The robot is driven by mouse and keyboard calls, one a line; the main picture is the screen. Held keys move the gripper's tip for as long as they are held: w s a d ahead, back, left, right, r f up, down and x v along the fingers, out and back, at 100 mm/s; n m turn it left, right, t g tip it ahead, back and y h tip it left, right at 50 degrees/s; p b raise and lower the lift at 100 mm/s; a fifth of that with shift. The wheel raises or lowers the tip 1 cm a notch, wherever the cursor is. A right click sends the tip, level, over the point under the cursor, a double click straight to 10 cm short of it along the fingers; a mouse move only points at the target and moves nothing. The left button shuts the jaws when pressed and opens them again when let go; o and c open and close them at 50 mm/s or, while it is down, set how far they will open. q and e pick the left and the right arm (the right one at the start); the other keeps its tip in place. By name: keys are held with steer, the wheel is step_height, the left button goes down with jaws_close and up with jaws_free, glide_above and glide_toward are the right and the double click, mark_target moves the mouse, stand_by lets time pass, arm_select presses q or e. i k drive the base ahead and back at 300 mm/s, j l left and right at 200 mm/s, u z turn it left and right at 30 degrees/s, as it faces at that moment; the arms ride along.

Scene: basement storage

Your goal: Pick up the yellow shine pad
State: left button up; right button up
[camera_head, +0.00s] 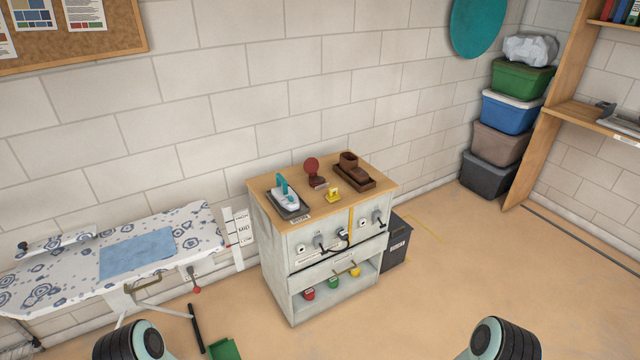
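A small yellow object, likely the yellow shine pad (333,196), sits on the wooden top (300,222) of a grey cabinet, near its front edge and about the middle. It is too small to make out in detail. To its left is a teal and white iron on a dark plate (287,203). Behind it are a dark red round piece (312,166) and brown wooden blocks (351,172). Only parts of my two arms show at the bottom edge, well short of the cabinet. Neither gripper shows.
An ironing board (70,275) with a blue cloth (138,252) stands left of the cabinet. A green object (223,349) lies on the floor at the bottom. A dark bin (397,243) stands right of the cabinet. Stacked bins (510,110) fill the far corner. Floor at right is clear.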

mark_target(332, 197)
steer(key=i+l+u, duration=0.1)
steer(key=u, duration=0.3)
steer(key=i+l+u, duration=0.1)
steer(key=u, duration=0.3)
steer(key=l+u, duration=0.1)
steer(key=u, duration=0.25)
steer(key=i+l+u, duration=0.15)
steer(key=l+u, duration=0.15)
steer(key=l, duration=0.2)
steer(key=i+l+u, duration=0.1)
steer(key=l+u, duration=0.25)
steer(key=l, duration=0.15)
steer(key=l+u, duration=0.2)
steer(key=l, duration=0.85)
